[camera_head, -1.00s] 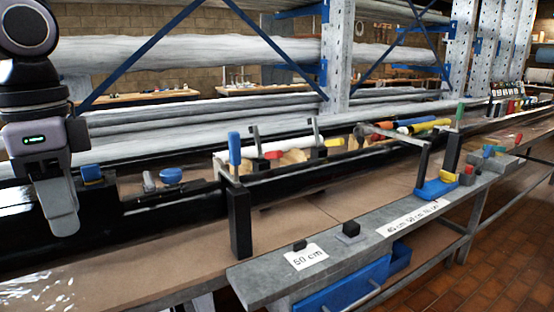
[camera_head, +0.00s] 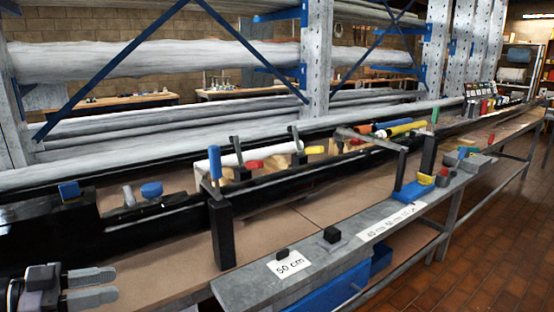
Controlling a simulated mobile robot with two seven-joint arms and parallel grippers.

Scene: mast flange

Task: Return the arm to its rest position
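My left gripper (camera_head: 117,285) is at the lower left corner, with its grey fingers pointing right. The two fingers are apart with a narrow gap and nothing shows between them. It is in front of the long bench, near the brown bench top (camera_head: 150,262). Most of my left arm is outside the picture. My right gripper is not in view.
A black post with a blue top (camera_head: 221,235) stands right of the gripper. A grey ledge with a "50 cm" label (camera_head: 288,263) runs along the front. A black rail with a blue knob (camera_head: 151,190) lies behind. The brick floor (camera_head: 480,250) at right is clear.

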